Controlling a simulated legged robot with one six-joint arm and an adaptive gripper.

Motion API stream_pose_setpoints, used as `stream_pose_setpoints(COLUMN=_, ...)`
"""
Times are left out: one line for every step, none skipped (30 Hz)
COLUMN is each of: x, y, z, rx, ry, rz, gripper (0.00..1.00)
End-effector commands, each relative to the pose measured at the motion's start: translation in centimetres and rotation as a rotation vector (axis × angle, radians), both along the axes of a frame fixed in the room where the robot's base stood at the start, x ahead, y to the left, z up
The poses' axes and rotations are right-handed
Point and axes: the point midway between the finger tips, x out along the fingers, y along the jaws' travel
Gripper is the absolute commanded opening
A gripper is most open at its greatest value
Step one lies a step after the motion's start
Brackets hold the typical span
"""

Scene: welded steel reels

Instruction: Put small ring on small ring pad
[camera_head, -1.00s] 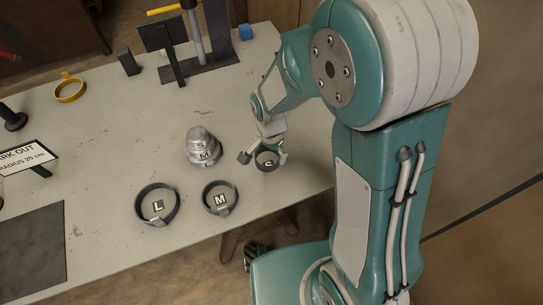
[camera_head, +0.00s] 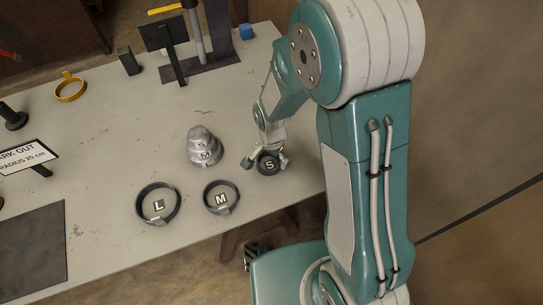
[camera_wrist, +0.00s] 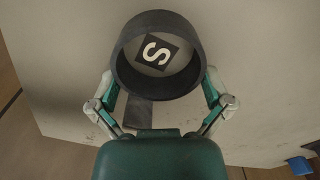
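The small ring (camera_head: 259,167) is dark, with the white-on-black S mark (camera_head: 269,165) showing through its middle. My gripper (camera_head: 265,162) has one finger on either side of the ring. In the wrist view the ring (camera_wrist: 127,76) fills the upper middle, and the S mark (camera_wrist: 157,52), the small ring pad's label, shows inside it. The fingers of my gripper (camera_wrist: 159,80) lie close against the ring's left and right sides; their tips are partly hidden by it. The ring looks level and at or very near the table top; any small gap beneath it is hidden.
The large ring (camera_head: 141,205) and medium ring (camera_head: 207,196) lie to the left, around their L and M marks. A stepped grey cone (camera_head: 203,148) stands behind them. A black stand (camera_head: 210,68), a blue cube (camera_head: 246,32) and a yellow ring (camera_head: 70,88) are farther back.

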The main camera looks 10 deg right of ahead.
Motion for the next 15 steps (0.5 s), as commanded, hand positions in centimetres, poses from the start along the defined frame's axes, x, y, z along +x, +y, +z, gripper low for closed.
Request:
stream_pose_setpoints(x=0.0, y=0.0, z=0.0, rx=0.000, ry=0.000, rz=0.000, gripper=1.00)
stream_pose_setpoints(x=0.0, y=0.0, z=0.0, rx=0.000, ry=0.000, rz=0.000, gripper=1.00)
stream_pose_setpoints(x=0.0, y=0.0, z=0.0, rx=0.000, ry=0.000, rz=0.000, gripper=1.00)
stream_pose_setpoints(x=0.0, y=0.0, z=0.0, rx=0.000, ry=0.000, rz=0.000, gripper=1.00)
stream_pose_setpoints(x=0.0, y=0.0, z=0.1, rx=0.000, ry=0.000, rz=0.000, gripper=1.00)
stream_pose_setpoints(x=0.0, y=0.0, z=0.2, rx=0.001, ry=-0.001, rz=0.000, gripper=1.00)
stream_pose_setpoints(x=0.0, y=0.0, z=0.4, rx=0.000, ry=-0.001, rz=0.000, gripper=1.00)
stream_pose_setpoints(x=0.1, y=0.0, z=0.6, rx=0.001, ry=-0.004, rz=0.000, gripper=1.00)
stream_pose_setpoints(x=0.1, y=0.0, z=1.1, rx=0.001, ry=-0.004, rz=0.000, gripper=1.00)
stream_pose_setpoints(x=0.1, y=0.0, z=1.5, rx=0.001, ry=-0.004, rz=0.000, gripper=1.00)
stream_pose_setpoints(x=0.1, y=0.0, z=2.0, rx=0.002, ry=-0.006, rz=0.000, gripper=1.00)
stream_pose_setpoints(x=0.1, y=0.0, z=2.8, rx=0.002, ry=-0.006, rz=0.000, gripper=1.00)
stream_pose_setpoints(x=0.1, y=0.0, z=3.3, rx=0.002, ry=-0.006, rz=0.000, gripper=1.00)
stream_pose_setpoints(x=0.1, y=0.0, z=4.0, rx=0.002, ry=-0.008, rz=0.000, gripper=1.00)
stream_pose_setpoints(x=0.2, y=0.1, z=4.8, rx=0.002, ry=-0.008, rz=0.000, gripper=1.00)
